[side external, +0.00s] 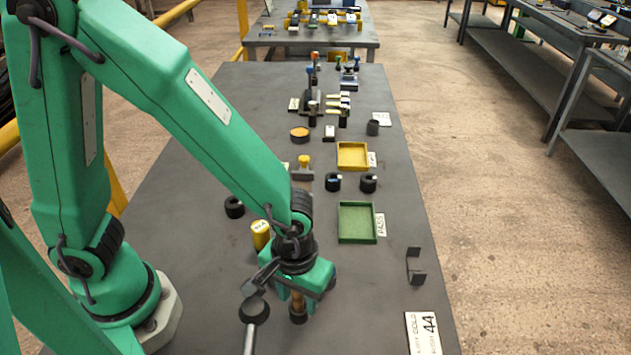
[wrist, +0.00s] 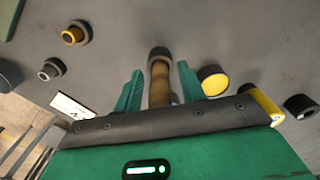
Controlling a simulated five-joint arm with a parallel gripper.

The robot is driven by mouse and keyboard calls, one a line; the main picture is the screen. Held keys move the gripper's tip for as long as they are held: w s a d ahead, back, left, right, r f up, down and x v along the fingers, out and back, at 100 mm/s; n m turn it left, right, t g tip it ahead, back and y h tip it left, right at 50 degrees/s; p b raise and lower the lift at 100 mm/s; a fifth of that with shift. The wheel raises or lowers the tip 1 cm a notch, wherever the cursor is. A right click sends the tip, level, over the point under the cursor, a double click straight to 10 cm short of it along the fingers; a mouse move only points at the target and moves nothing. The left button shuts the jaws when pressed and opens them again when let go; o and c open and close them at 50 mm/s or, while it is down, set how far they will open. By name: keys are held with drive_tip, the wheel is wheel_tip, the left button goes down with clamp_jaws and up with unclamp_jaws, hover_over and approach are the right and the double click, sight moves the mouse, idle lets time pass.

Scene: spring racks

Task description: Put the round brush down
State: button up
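The round brush (side external: 298,305) has a brown wooden handle and a dark round end. It stands upright beneath my gripper (side external: 296,297), its dark end apparently on the grey table. In the wrist view, the brush (wrist: 160,82) is between the two green fingers of my gripper (wrist: 160,68). A narrow gap shows between the handle and each finger, so the gripper looks open around it. The top of the handle is hidden by the gripper body.
A yellow cylinder (side external: 261,235) stands close behind my gripper. A green tray (side external: 343,241) and a yellow tray (side external: 352,166) lie farther back. A dark bracket (side external: 415,266) stands at the right edge. The tabletop between brush and bracket is clear.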

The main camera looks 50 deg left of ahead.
wheel_tip(320, 180, up, 12)
drive_tip(key=shift+r, duration=0.1)
idle(0.6)
drive_tip(key=shift+a, duration=0.1)
idle(0.4)
drive_tip(key=a+r+m+t, duration=0.2)
drive_tip(key=a+r, duration=0.2)
drive_tip(key=a, duration=0.5)
drive_tip(key=s+a+r+m+t, duration=0.1)
drive_tip(key=a+r+t, duration=0.2)
drive_tip(key=a, duration=0.7)
drive_tip(key=shift+s+a+r+m+t, duration=0.15)
drive_tip(key=shift+r+m+t, duration=0.2)
drive_tip(key=shift+r, duration=0.4)
